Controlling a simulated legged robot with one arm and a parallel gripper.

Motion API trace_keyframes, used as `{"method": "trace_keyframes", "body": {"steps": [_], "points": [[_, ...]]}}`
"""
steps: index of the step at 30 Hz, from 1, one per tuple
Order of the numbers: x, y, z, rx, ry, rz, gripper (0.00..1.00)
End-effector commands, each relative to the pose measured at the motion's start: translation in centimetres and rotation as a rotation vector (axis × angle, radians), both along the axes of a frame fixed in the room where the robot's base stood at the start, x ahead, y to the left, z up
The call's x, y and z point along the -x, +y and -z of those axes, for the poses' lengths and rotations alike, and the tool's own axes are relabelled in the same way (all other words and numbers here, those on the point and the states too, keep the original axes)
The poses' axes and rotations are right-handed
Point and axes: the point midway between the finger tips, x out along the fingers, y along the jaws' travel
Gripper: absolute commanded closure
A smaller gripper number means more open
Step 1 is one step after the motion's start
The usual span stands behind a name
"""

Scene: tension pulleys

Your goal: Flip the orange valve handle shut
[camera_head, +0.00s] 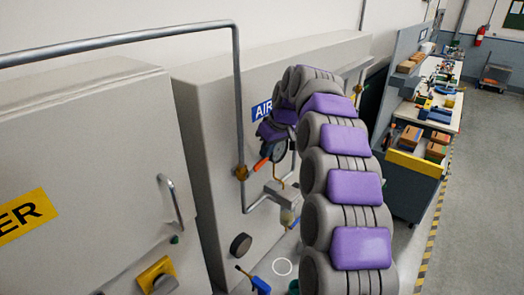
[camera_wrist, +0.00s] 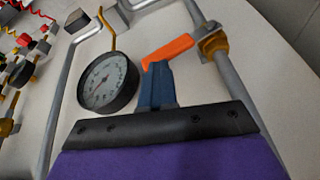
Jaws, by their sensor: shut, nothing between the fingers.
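The orange valve handle (camera_wrist: 168,54) shows in the wrist view, joined to a brass valve body (camera_wrist: 213,43) on a grey pipe. In the head view the handle (camera_head: 261,163) slants up and right from the brass fitting (camera_head: 241,173) on the vertical pipe. My gripper (camera_wrist: 157,70) shows blue fingers, shut together and empty. Their tips are right at the free end of the handle and overlap it in the picture. I cannot tell whether they touch it. In the head view my arm reaches over to the handle, and the fingertips are hard to make out.
A round pressure gauge (camera_wrist: 108,83) sits left of the fingers. Grey pipe (camera_head: 237,95) runs along the cabinet (camera_head: 210,130). A second cabinet (camera_head: 90,150) stands at left. A workbench (camera_head: 412,165) with parts stands at right, beside open floor (camera_head: 480,200).

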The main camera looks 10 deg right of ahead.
Motion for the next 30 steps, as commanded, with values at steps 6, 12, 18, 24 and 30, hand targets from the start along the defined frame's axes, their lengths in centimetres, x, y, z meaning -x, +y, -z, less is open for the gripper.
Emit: {"method": "trace_keyframes", "body": {"steps": [6, 12, 18, 24, 30], "points": [[-0.6, -0.7, 1.5, -0.001, 0.002, 0.001, 1.00], [-0.9, -1.0, 2.4, 0.000, 0.001, 0.002, 1.00], [-1.2, -1.1, 3.0, 0.002, 0.005, 0.000, 1.00], [-1.3, -1.2, 3.5, 0.003, 0.011, 0.000, 1.00], [-1.2, -1.2, 3.7, 0.004, 0.018, -0.001, 1.00]]}}
